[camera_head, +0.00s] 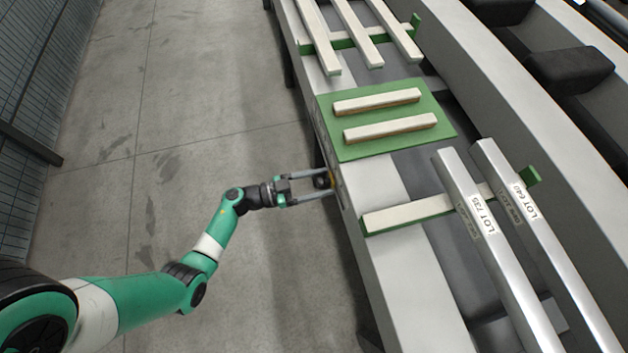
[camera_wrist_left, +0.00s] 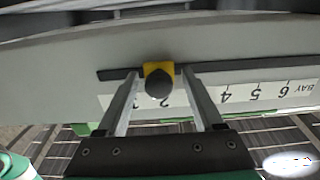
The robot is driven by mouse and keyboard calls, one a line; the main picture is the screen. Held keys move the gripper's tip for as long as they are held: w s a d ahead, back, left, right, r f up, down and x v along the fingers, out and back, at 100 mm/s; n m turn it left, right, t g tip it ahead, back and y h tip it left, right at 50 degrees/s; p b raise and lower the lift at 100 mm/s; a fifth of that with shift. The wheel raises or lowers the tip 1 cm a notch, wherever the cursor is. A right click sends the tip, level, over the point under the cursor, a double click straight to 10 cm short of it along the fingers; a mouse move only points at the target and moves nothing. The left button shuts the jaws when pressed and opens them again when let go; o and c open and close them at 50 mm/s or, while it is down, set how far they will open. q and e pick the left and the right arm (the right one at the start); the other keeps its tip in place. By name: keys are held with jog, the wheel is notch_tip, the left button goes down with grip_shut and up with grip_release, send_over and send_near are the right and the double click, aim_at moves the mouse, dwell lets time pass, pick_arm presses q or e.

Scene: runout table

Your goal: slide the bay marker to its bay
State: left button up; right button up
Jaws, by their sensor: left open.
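The bay marker, a yellow slider with a round black knob (camera_wrist_left: 158,82), sits on a dark rail (camera_wrist_left: 118,74) along the table's side face. In the head view only a bit of its yellow (camera_head: 332,180) shows at the table's left edge. My right gripper is not in view.
The runout table (camera_head: 383,265) carries a green board (camera_head: 384,152) with two pale wooden strips, and bars on green supports at both ends. Two metal bars labelled LOT 735 (camera_head: 485,235) and LOT 640 (camera_head: 530,225) lie at the near end. The floor (camera_head: 240,90) left of the table is clear.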

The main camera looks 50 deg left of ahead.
pick_arm(q)
jog(key=shift+s+a, duration=0.15)
jog(key=shift+a, duration=0.05)
jog(key=p+v, duration=0.4)
jog(key=v, duration=0.7)
jog(key=shift+s, duration=0.2)
